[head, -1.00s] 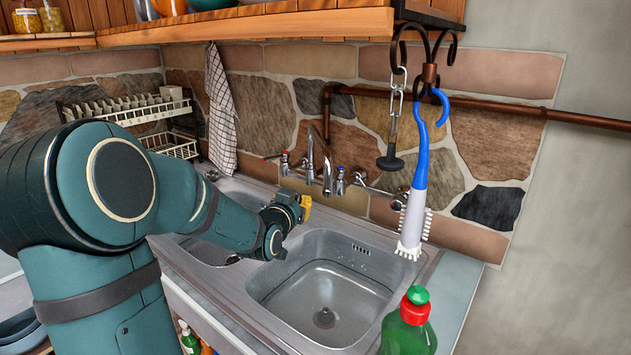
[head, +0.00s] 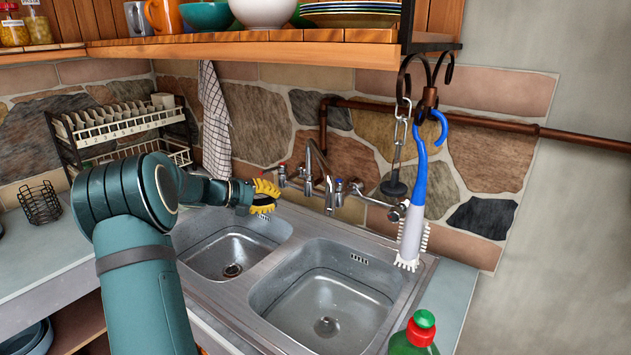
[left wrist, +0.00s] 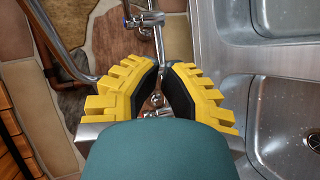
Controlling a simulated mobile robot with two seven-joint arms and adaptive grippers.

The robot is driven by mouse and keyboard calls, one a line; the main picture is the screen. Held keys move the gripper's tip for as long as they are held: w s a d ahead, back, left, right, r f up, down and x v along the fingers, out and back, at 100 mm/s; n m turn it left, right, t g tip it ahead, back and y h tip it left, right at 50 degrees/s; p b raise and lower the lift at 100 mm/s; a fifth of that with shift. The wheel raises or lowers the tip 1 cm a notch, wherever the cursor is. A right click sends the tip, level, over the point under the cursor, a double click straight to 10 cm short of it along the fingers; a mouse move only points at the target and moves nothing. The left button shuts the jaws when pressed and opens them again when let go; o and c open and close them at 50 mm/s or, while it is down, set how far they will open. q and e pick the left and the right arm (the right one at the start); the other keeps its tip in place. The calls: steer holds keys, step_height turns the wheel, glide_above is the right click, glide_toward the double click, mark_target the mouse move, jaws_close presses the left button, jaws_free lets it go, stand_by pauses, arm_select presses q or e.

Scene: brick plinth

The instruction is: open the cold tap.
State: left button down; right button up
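The cold tap (head: 338,192), chrome with a blue mark, stands on the wall-side rim of the sink, right of the curved spout (head: 326,182). In the left wrist view a chrome tap with a blue mark (left wrist: 148,19) shows beyond my fingertips. The red-marked tap (head: 282,175) is left of the spout. My left gripper (head: 265,196), with yellow fingers, is over the left basin's back edge, left of the taps and apart from the cold tap. My right gripper is out of view.
A blue-and-white brush (head: 413,215) and a plug on a chain (head: 394,187) hang right of the taps. A green bottle (head: 415,338) stands in front. A wooden shelf (head: 250,48) with crockery is above. The right basin (head: 325,300) is empty.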

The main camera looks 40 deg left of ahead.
arm_select(q)
step_height(320, 180, up, 4)
steer(key=t+h, duration=0.2)
steer(key=s+d+f+x, duration=0.1)
steer(key=x, duration=1.1)
steer(key=shift+w+d+m, duration=0.3)
steer(key=shift+d, duration=0.2)
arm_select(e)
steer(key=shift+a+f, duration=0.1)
arm_select(q)
steer(key=shift+w+y+b, duration=0.1)
steer(key=shift+y+b, duration=0.2)
steer(key=shift+y, duration=0.1)
